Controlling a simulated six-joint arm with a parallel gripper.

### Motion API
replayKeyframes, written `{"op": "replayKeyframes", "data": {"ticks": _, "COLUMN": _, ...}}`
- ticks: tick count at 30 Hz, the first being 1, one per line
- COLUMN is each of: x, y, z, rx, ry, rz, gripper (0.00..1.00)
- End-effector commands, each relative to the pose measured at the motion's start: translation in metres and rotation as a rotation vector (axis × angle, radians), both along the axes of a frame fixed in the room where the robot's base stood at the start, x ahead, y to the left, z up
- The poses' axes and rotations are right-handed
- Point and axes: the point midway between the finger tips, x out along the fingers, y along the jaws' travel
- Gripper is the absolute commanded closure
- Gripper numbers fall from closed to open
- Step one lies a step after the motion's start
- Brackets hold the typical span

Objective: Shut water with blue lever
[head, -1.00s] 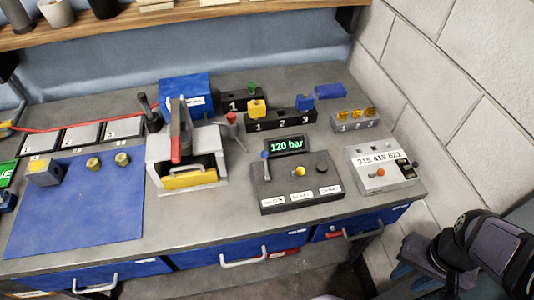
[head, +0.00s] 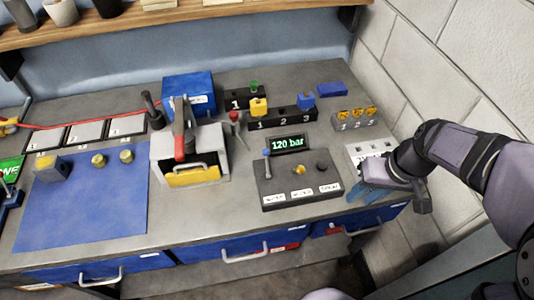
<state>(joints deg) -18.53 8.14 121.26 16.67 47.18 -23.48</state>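The blue lever (head: 267,164) stands roughly upright at the left end of a dark control box (head: 300,190). The box also carries a yellow knob (head: 299,169) and a dark knob (head: 322,166), with white labels along its front too small to read surely. A display (head: 287,144) behind it reads 120 bar.
A grey and yellow press with a red handle (head: 179,146) stands left of the control box. Number blocks (head: 283,119) with coloured pieces are behind it. A blue mat (head: 80,205) lies at left. A block wall (head: 450,70) bounds the right side.

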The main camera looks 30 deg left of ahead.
Motion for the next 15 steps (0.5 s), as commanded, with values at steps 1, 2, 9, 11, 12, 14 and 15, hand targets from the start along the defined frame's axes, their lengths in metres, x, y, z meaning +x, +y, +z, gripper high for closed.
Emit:
{"op": "replayKeyframes", "data": {"ticks": 1, "x": 0.007, "y": 0.038, "z": 0.013, "rx": 0.041, "ry": -0.010, "rz": 0.102, "gripper": 0.70}}
{"op": "replayKeyframes", "data": {"ticks": 2, "x": 0.010, "y": 0.057, "z": 0.018, "rx": 0.066, "ry": -0.017, "rz": 0.155, "gripper": 0.70}}
{"op": "replayKeyframes", "data": {"ticks": 9, "x": 0.005, "y": 0.178, "z": 0.042, "rx": 0.221, "ry": -0.063, "rz": 0.492, "gripper": 0.70}}
{"op": "replayKeyframes", "data": {"ticks": 11, "x": 0.001, "y": 0.196, "z": 0.041, "rx": 0.236, "ry": -0.068, "rz": 0.562, "gripper": 0.70}}
{"op": "replayKeyframes", "data": {"ticks": 12, "x": -0.002, "y": 0.206, "z": 0.041, "rx": 0.246, "ry": -0.072, "rz": 0.599, "gripper": 0.70}}
{"op": "replayKeyframes", "data": {"ticks": 14, "x": -0.005, "y": 0.217, "z": 0.041, "rx": 0.257, "ry": -0.076, "rz": 0.642, "gripper": 0.70}}
{"op": "replayKeyframes", "data": {"ticks": 15, "x": -0.007, "y": 0.222, "z": 0.041, "rx": 0.263, "ry": -0.080, "rz": 0.664, "gripper": 0.70}}
